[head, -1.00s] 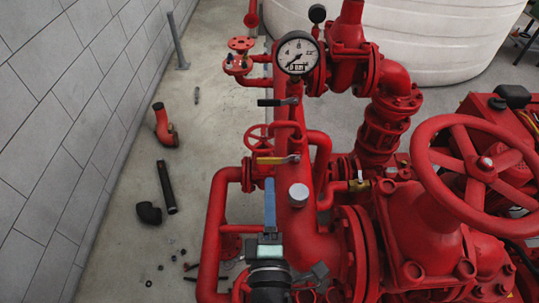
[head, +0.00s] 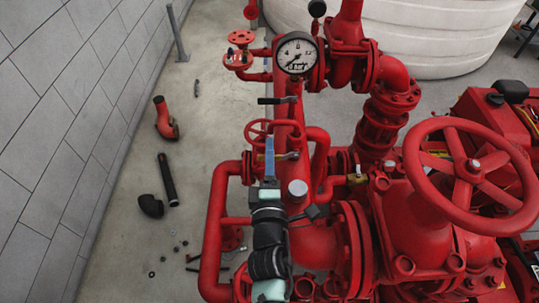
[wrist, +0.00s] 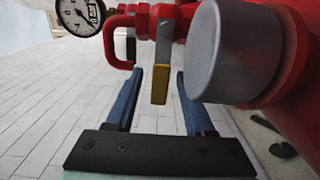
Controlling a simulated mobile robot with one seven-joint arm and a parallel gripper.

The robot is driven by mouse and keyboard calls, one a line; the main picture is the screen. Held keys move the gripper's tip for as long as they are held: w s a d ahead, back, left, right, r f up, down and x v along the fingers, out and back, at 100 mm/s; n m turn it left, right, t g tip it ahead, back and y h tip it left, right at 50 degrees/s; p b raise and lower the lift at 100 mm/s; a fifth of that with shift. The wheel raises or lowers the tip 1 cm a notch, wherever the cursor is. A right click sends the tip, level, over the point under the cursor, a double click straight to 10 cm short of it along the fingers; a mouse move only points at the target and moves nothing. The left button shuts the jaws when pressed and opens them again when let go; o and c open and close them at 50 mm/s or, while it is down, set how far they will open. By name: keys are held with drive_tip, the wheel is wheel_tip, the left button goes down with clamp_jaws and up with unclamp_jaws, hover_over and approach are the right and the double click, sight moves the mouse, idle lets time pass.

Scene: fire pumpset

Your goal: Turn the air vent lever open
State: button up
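A lever with a yellow grip (wrist: 159,84) and a grey metal shank sits on the red pipework in the wrist view. My gripper (wrist: 158,74) is open, with one blue finger on each side of the yellow grip and a gap to both. In the head view my gripper (head: 269,150) reaches over the red pipe, and its blue finger hides the yellow grip; only the lever's grey end (head: 291,156) shows. A second lever, with a black handle (head: 277,101), lies farther up the same pipe. I cannot tell from a label which one is the air vent lever.
A silver round cap (wrist: 232,50) stands close to the right finger. A pressure gauge (head: 296,54) rises beyond the levers. A red handwheel (head: 470,180) is at the right. Loose pipe pieces (head: 167,180) lie on the floor at left.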

clamp_jaws()
idle(1.3)
